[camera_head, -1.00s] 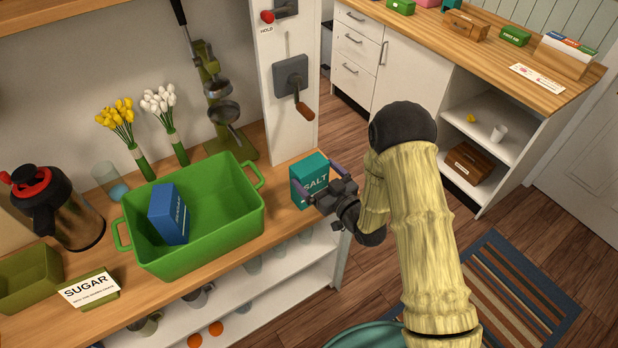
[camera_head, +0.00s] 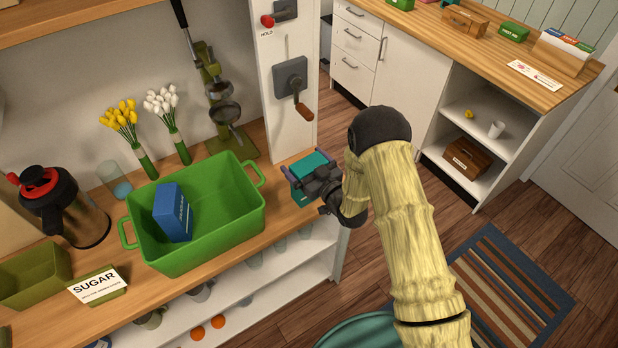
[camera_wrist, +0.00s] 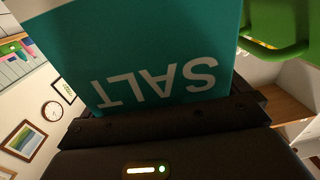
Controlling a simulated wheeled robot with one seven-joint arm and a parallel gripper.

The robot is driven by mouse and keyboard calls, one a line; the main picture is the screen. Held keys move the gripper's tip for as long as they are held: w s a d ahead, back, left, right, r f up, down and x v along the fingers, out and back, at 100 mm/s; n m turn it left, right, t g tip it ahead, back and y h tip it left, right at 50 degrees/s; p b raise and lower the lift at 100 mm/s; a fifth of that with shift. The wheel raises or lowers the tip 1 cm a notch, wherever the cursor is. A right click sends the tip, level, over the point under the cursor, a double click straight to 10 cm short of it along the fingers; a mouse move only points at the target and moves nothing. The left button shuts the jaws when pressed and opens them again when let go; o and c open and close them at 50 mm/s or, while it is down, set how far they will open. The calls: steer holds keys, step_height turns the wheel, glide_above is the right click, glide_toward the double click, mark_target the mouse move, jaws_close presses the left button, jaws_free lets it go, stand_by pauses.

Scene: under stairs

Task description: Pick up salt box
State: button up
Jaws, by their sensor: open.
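The teal salt box (camera_head: 304,192) stands upright at the right end of the wooden counter, beside the green tub. My gripper (camera_head: 306,174) is at the box, with its fingers apart and the box between them; it hides much of the box's front. In the wrist view the salt box (camera_wrist: 150,50) fills the upper middle, its white SALT lettering upside down and close to the gripper's dark body. Whether the fingers touch the box's sides cannot be seen.
A green tub (camera_head: 215,238) holding a blue box (camera_head: 172,212) stands just left of the salt box. A white post with a lever (camera_head: 291,78) rises behind. The counter (camera_head: 300,228) ends just right of the box. Flower vases stand behind the tub.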

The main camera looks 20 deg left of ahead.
steer(key=shift+c, duration=0.2)
steer(key=c, duration=1.3)
steer(key=shift+r, duration=0.1)
step_height(320, 180, up, 18)
steer(key=b, duration=0.4)
steer(key=o, duration=1)
steer(key=shift+c, duration=0.2)
steer(key=c, duration=0.7)
